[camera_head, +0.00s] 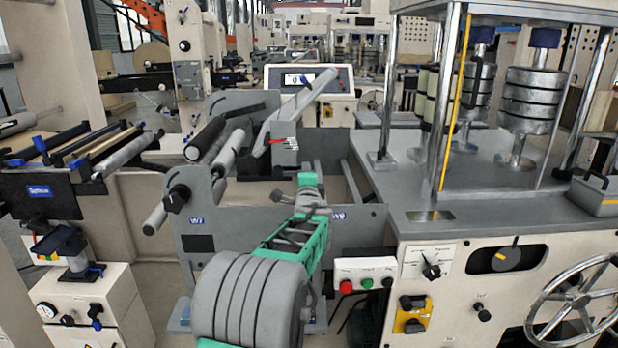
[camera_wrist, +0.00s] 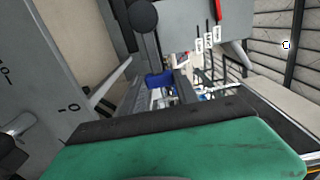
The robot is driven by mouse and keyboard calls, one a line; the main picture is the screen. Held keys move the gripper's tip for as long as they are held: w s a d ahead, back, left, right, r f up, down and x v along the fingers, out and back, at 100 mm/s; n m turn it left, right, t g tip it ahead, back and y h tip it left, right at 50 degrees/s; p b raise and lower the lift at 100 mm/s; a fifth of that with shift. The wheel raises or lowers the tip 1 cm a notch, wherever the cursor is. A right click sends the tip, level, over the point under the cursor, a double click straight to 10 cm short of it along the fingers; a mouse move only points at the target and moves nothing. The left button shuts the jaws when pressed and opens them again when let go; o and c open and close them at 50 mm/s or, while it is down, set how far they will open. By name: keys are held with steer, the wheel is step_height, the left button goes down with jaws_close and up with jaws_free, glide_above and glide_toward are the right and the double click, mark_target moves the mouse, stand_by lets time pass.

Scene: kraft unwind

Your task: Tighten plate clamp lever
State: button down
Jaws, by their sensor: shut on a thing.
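My arm reaches forward from the bottom of the head view, and its green far end, my gripper (camera_head: 308,182), is at the grey side frame (camera_head: 215,225). In the wrist view, the green and black front of my gripper (camera_wrist: 165,135) fills the bottom. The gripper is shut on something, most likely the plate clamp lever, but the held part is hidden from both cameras. A grey panel (camera_wrist: 50,65) with scale marks stands at the left of the wrist view. A pale lever-like part (camera_wrist: 22,128) with a dark end shows at its lower edge.
A red handle (camera_head: 278,141) sits on a grey block beyond my gripper; it also shows in the wrist view (camera_wrist: 217,10). Rollers (camera_head: 228,152) lie to the left. A button box (camera_head: 365,274) and the machine deck (camera_head: 400,195) are close on the right.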

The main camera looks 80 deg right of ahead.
steer(key=shift+f, duration=0.1)
stand_by(0.3)
steer(key=c, duration=0.9)
jaws_free()
steer(key=v, duration=0.7)
steer(key=shift+a+b, duration=0.4)
